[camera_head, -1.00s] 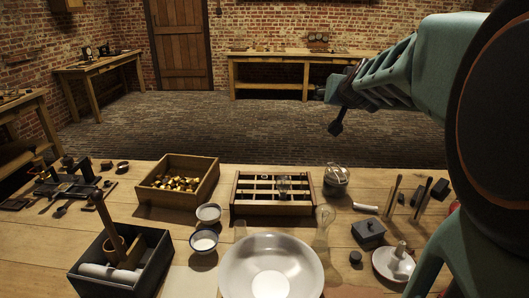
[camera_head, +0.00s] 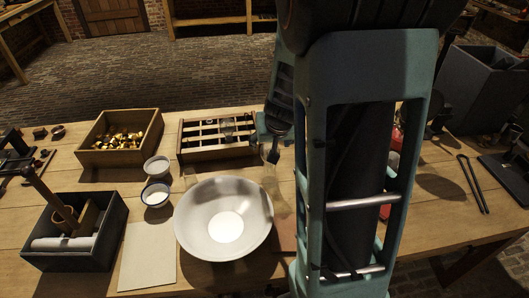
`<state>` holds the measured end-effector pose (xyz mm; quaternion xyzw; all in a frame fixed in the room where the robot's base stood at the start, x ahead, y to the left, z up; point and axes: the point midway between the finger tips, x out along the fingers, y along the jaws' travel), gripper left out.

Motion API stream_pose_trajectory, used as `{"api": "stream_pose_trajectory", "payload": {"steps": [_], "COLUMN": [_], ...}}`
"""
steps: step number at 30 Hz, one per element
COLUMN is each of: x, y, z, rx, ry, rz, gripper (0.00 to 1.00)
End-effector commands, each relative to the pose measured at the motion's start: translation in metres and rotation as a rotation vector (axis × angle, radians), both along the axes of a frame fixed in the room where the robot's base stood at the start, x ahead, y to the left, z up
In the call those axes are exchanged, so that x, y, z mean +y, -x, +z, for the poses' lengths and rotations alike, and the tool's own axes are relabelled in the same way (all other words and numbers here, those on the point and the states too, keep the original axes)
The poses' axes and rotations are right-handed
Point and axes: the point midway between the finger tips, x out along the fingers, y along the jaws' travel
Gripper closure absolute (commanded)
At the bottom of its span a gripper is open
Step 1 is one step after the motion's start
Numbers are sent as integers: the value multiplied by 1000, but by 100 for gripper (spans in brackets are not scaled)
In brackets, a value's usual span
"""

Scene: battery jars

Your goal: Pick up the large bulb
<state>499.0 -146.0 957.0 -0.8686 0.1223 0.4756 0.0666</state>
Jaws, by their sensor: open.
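A tall clear glass piece (camera_head: 271,182), likely the large bulb, stands on the table just right of the white bowl. It is faint, and its upper part is partly covered by my gripper. A smaller glass bulb (camera_head: 228,128) sits in the wooden compartment tray (camera_head: 188,158). My gripper (camera_head: 273,156) points down, with its dark fingertips at or just in front of the top of the tall glass piece. It is open; whether it touches the glass cannot be told. My arm hides the table to its right.
The wide white bowl (camera_head: 224,228) stands close left of the glass. Two small bowls (camera_head: 156,193), a box of brass pieces (camera_head: 90,157) and a dark box with tools (camera_head: 112,232) stand further left. Tongs (camera_head: 473,184) lie at the right. A pale sheet (camera_head: 148,256) lies in front.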

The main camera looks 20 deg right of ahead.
Motion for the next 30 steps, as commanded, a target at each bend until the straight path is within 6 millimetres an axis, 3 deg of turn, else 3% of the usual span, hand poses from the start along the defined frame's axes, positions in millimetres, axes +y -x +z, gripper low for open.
{"api": "stream_pose_trajectory", "payload": {"steps": [5,13,23,30], "x": [-2,-6,-6,-6], "y": [-6,-26,-30,-30], "z": [-11,-45,-47,-47], "rx": [-1,0,-2,-2], "ry": [-1,-1,1,1], "rz": [-2,-3,0,0], "gripper": [39,39,39,65]}}
